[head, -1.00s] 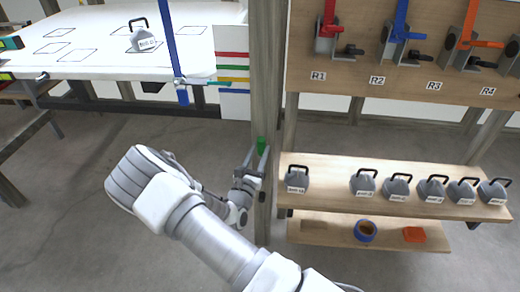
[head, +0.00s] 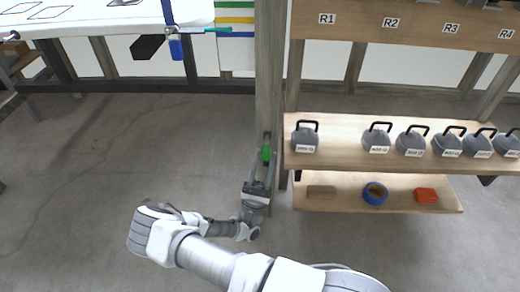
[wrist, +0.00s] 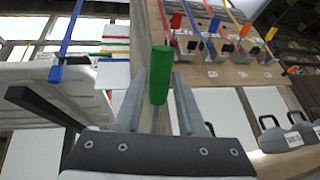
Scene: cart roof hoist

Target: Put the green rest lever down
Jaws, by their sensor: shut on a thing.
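The green rest lever (head: 266,154) is a short green grip at the wooden post (head: 268,60), left of the weight shelf. In the wrist view the green lever (wrist: 160,76) stands upright between the two grey fingers. My gripper (head: 264,158) points up along the post and is shut on the lever. My gripper also shows in the wrist view (wrist: 159,90), with a finger on each side of the grip. The lever's pivot and lower end are hidden by the fingers and the gripper body.
Right of the post, a shelf (head: 340,160) holds several grey weights with black handles. A lower shelf (head: 330,203) carries a blue ring (head: 375,194) and an orange block (head: 426,196). The white roof panel (head: 100,25) is at upper left. The floor at left is clear.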

